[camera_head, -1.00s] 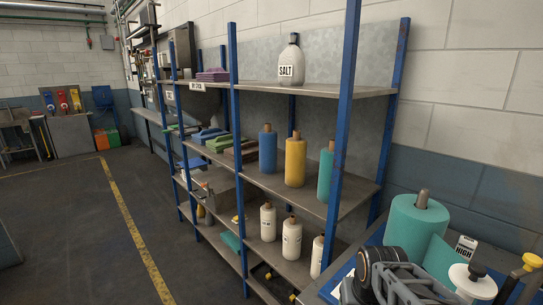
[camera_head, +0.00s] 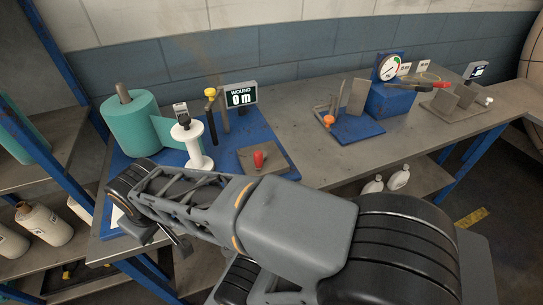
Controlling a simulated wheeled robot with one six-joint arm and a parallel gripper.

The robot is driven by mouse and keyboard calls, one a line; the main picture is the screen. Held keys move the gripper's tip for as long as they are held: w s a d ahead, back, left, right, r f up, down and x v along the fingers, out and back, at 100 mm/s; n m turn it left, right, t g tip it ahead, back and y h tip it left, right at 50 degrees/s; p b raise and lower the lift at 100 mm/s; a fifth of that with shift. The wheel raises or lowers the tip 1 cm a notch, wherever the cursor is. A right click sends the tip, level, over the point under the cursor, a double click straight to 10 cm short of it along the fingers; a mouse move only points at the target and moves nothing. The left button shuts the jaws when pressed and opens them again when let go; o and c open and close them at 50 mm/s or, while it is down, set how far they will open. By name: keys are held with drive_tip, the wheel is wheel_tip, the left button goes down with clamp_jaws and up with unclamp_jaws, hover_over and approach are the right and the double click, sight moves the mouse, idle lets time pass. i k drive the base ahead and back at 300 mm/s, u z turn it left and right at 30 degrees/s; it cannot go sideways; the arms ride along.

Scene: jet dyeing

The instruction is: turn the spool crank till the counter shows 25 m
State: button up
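The counter (camera_head: 240,95) reads "WOUND 0 m" at the back of a blue base plate. A yellow knob (camera_head: 210,92) tops a dark upright handle, apparently the crank, just left of the counter. A white spool (camera_head: 193,146) stands in front of it. A large teal fabric roll (camera_head: 132,124) stands to the left, with cloth reaching toward the spool. My arm crosses the foreground. Its end, with my gripper (camera_head: 175,245), is at lower left, apart from the crank and in front of the bench edge. Its finger opening cannot be made out.
A red knob on a plate (camera_head: 275,168) lies right of the spool. Farther right are an orange-knobbed blue stand (camera_head: 352,128) and a blue box with a dial gauge (camera_head: 390,67). A shelving rack (camera_head: 55,62) is at left. The bench middle (camera_head: 320,160) has free room.

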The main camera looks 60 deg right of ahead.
sight(259, 156)
drive_tip(key=z, duration=0.8)
drive_tip(key=k, duration=1.15)
drive_tip(key=z, duration=0.5)
drive_tip(key=i, duration=0.75)
drive_tip(key=z, duration=0.1)
